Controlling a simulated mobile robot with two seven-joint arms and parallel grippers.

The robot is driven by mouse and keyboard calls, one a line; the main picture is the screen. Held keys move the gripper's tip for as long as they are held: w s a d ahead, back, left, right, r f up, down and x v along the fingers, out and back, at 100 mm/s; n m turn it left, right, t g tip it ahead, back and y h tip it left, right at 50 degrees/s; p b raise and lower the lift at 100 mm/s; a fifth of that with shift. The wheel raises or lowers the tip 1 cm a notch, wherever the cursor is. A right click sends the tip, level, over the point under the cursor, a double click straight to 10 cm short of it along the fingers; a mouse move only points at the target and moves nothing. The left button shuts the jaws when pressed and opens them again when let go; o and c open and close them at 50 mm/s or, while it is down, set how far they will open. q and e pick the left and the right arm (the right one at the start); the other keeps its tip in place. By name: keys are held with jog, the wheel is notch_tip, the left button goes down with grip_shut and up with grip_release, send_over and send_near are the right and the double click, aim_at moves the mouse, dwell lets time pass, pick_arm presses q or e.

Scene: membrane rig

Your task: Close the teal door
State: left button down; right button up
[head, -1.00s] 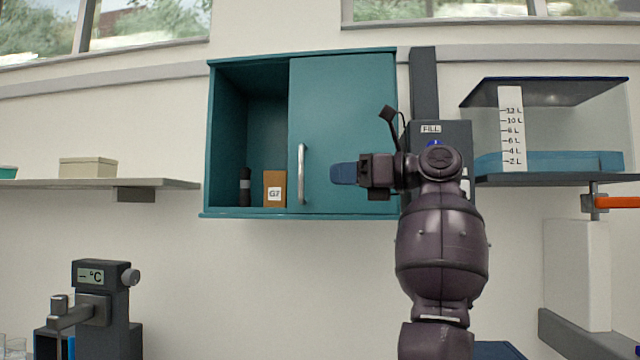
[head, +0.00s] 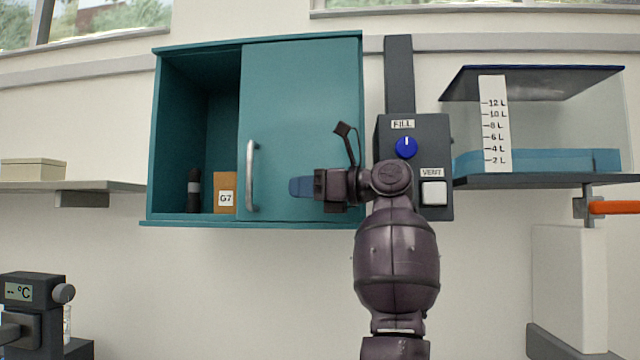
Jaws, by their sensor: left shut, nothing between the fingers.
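The teal door (head: 300,120) covers the right part of a teal wall cabinet (head: 200,44), and the left part of the cabinet is open. A silver vertical handle (head: 251,176) is on the door near its left edge. My left gripper (head: 302,187) is shut and empty, with its blue fingers pointing left. It appears in front of the door, right of the handle and apart from it in the picture. I cannot tell whether it touches the door. A brown box marked G7 (head: 225,190) and a dark cylinder (head: 194,190) stand inside the open part. My right gripper is out of view.
A dark panel (head: 440,150) with a blue FILL knob (head: 405,147) and a white VENT button (head: 434,193) is right of the cabinet, partly behind my arm. A scaled tank (head: 540,160) stands farther right. A shelf (head: 75,187) is at left.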

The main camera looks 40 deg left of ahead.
aim_at(251, 188)
pick_arm(q)
jog(key=p+x, duration=0.1)
jog(key=x, duration=0.5)
jog(key=shift+s+a+r, duration=0.1)
jog(key=shift+a, duration=0.2)
jog(key=shift+s+a+p, duration=0.25)
jog(key=shift+a+p, duration=0.05)
jog(key=shift+a, duration=0.2)
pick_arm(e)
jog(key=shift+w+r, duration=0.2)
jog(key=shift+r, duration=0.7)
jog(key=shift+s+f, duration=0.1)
pick_arm(q)
jog(key=shift+s+a, duration=0.3)
jog(key=shift+a, duration=0.15)
jog(key=s+b+x, duration=0.1)
jog(key=s+x, duration=0.1)
jog(key=x, duration=0.9)
jog(key=s+d+b+x, duration=0.1)
jog(key=s+b+x, duration=0.1)
jog(key=x, duration=0.8)
jog(key=shift+s, duration=0.2)
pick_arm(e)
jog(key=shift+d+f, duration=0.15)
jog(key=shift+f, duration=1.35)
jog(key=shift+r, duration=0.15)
